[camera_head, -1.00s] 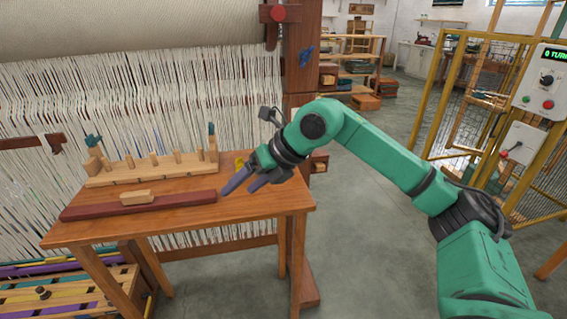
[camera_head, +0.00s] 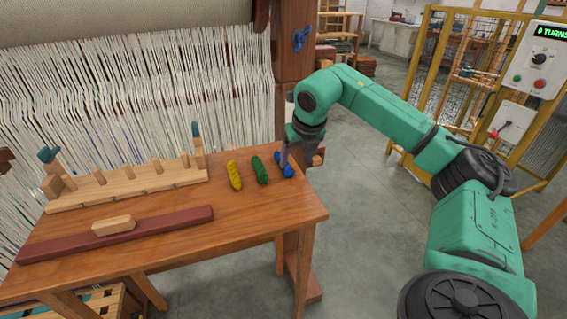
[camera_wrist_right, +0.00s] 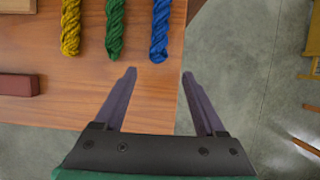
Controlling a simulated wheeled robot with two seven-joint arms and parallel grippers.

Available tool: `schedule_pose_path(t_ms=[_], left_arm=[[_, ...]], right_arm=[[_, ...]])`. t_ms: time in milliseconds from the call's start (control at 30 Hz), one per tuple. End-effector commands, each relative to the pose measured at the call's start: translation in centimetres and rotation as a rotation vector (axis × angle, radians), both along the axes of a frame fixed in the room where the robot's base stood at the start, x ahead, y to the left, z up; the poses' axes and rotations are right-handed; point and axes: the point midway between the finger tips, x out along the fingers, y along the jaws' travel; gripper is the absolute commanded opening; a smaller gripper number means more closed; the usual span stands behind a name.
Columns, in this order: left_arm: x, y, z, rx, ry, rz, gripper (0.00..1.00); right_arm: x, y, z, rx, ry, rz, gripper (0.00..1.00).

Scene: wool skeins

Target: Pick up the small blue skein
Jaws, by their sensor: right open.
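The small blue skein (camera_head: 284,165) lies at the right end of the wooden table, partly behind my right gripper (camera_head: 284,152) in the head view. In the right wrist view the blue skein (camera_wrist_right: 160,30) lies just ahead of the open right gripper (camera_wrist_right: 158,75), roughly in line with the gap between its fingers. The fingers are empty; the right finger is past the table's edge in that view. A green skein (camera_head: 260,170) and a yellow skein (camera_head: 234,176) lie to its left. My left gripper is not in view.
A pegged wooden rack (camera_head: 125,185) stands at the back left of the table (camera_head: 240,225). A dark red bar (camera_head: 165,225) with a small wooden block (camera_head: 113,226) lies in front of it. The loom post (camera_head: 293,100) rises behind the table's right end.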

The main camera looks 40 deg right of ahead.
Motion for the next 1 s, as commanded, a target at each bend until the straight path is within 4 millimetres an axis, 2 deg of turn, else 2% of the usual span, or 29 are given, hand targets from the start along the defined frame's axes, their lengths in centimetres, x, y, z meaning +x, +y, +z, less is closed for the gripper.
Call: schedule_pose_path(t_ms=[133,300,400,600,667,800,1000], left_arm=[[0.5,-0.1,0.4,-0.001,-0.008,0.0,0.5],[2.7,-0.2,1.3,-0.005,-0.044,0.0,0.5],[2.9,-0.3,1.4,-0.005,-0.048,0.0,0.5],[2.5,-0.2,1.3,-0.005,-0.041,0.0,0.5],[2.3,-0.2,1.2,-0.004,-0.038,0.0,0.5],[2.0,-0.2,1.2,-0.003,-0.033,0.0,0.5],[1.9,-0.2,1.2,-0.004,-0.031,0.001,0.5]], right_arm=[[0.7,-0.2,-1.6,0.0,0.001,0.001,0.72],[2.1,-0.5,-4.5,0.001,0.002,0.001,0.72],[2.5,-0.7,-5.8,0.001,0.001,0.0,0.72],[2.6,-0.7,-6.0,0.001,-0.001,0.0,0.72],[2.6,-0.7,-6.0,0.001,-0.001,0.0,0.53],[2.6,-0.7,-6.0,0.001,-0.001,0.0,0.0],[2.6,-0.7,-6.0,0.001,-0.001,0.0,0.0]])
